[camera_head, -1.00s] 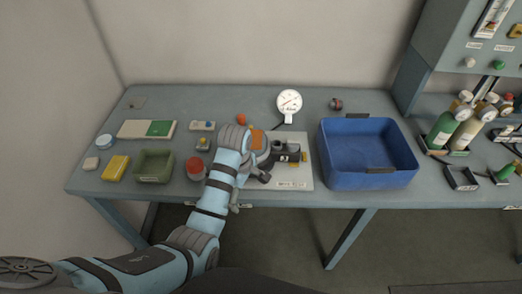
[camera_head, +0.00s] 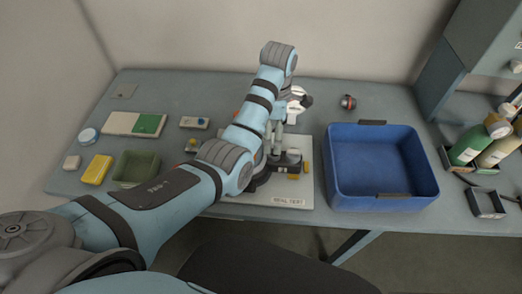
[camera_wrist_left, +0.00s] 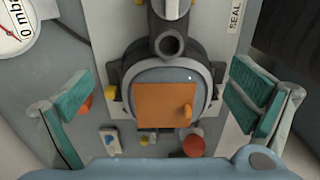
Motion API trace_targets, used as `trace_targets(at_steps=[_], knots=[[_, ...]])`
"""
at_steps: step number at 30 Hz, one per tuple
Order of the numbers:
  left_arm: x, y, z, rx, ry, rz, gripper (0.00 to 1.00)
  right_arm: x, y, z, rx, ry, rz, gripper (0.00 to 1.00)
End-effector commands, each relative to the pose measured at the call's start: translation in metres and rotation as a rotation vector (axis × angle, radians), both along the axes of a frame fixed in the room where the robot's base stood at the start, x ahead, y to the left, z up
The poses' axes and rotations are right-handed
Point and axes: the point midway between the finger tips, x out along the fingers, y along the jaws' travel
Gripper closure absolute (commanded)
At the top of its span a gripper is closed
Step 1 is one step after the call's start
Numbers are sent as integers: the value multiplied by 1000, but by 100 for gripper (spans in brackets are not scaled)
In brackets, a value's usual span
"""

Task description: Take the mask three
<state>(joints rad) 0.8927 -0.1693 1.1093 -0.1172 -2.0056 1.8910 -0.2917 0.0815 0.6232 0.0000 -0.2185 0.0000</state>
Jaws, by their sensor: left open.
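A dark grey mask (camera_wrist_left: 170,74) with an orange square panel (camera_wrist_left: 163,104) sits at the seal test board (camera_head: 292,196). In the head view the mask (camera_head: 288,163) is partly hidden by my left arm. I cannot read a number on it. My left gripper (camera_wrist_left: 163,100) points down over the mask. Its two teal-padded fingers are spread wide, one on each side of the orange panel, and hold nothing. In the head view the left gripper (camera_head: 275,142) is just above the board. My right gripper is in neither view.
A blue bin (camera_head: 378,202) stands right of the board. A green tray (camera_head: 136,168), a yellow block (camera_head: 96,169) and a white-green case (camera_head: 134,123) lie at left. A pressure gauge (camera_wrist_left: 14,26) stands close by. Bottles (camera_head: 468,145) stand at far right.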

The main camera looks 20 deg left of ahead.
Motion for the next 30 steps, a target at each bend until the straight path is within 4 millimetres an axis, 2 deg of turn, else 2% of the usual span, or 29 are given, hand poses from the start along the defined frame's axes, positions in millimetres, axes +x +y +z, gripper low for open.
trace_targets(at_steps=[1, 6, 11, 18, 25, 30], knots=[[-2, 0, -23, 0, 3, 0, 0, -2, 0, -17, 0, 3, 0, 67], [-2, 1, -64, 0, 5, -1, 0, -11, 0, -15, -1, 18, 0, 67], [-2, 2, -85, 0, 3, -1, 0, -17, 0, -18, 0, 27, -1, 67], [-3, 6, -130, 0, 3, -2, 0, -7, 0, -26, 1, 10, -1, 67], [-3, 6, -133, 0, 1, -2, 0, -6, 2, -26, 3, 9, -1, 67], [-3, 6, -132, 0, 1, -2, 26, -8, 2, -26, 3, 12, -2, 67]])
